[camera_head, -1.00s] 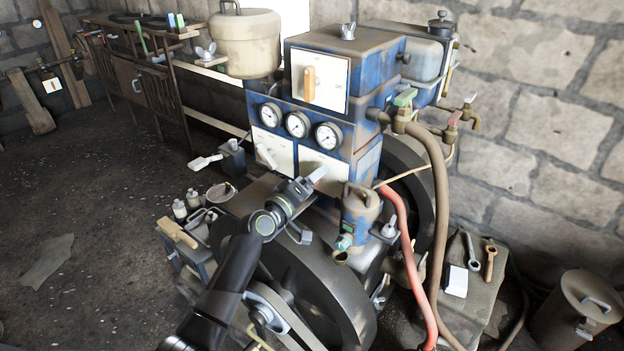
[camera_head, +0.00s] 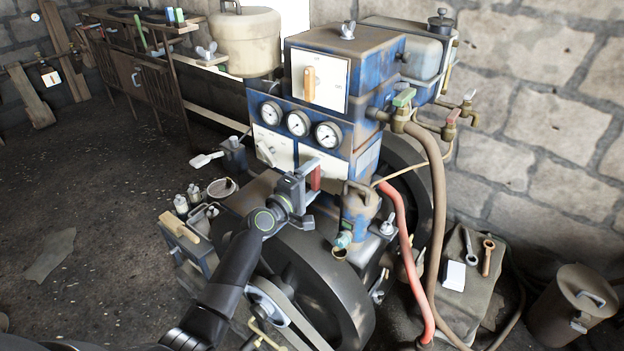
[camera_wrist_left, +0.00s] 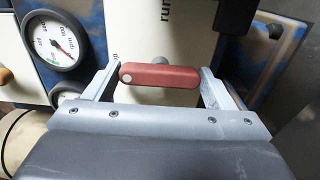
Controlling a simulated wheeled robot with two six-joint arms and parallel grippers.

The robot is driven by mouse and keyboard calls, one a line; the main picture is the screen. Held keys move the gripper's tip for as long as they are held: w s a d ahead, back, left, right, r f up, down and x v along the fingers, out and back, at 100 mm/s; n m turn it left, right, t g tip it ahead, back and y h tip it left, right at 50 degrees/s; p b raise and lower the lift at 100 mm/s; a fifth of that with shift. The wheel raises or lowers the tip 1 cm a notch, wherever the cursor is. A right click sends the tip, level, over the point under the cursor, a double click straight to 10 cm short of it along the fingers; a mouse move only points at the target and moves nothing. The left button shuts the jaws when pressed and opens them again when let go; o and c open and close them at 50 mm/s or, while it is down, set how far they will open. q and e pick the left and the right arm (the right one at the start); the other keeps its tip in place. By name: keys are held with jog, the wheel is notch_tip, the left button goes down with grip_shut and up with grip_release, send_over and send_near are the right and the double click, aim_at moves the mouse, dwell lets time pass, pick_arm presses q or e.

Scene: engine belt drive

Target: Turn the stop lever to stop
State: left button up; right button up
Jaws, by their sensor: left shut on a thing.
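The stop lever is a short red handle (camera_head: 315,178) on a white plate (camera_head: 321,161) low on the front of the blue engine panel. The gripper hides part of the plate and any stop marking. My right gripper is not in view.
Three round gauges (camera_head: 298,124) sit above the lever. A second white lever (camera_head: 265,152) is to its left and an orange handle (camera_head: 309,82) above. A red hose (camera_head: 395,225), a brown hose (camera_head: 440,200) and a blue can (camera_head: 358,216) are close on the right. A flywheel (camera_head: 325,275) is below.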

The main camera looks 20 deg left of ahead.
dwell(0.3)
pick_arm(q)
jog(key=o, duration=1)
jog(key=v, duration=1.7)
jog(key=shift+s+b, duration=0.2)
jog(key=shift+b, duration=0.15)
jog(key=shift+a, duration=0.1)
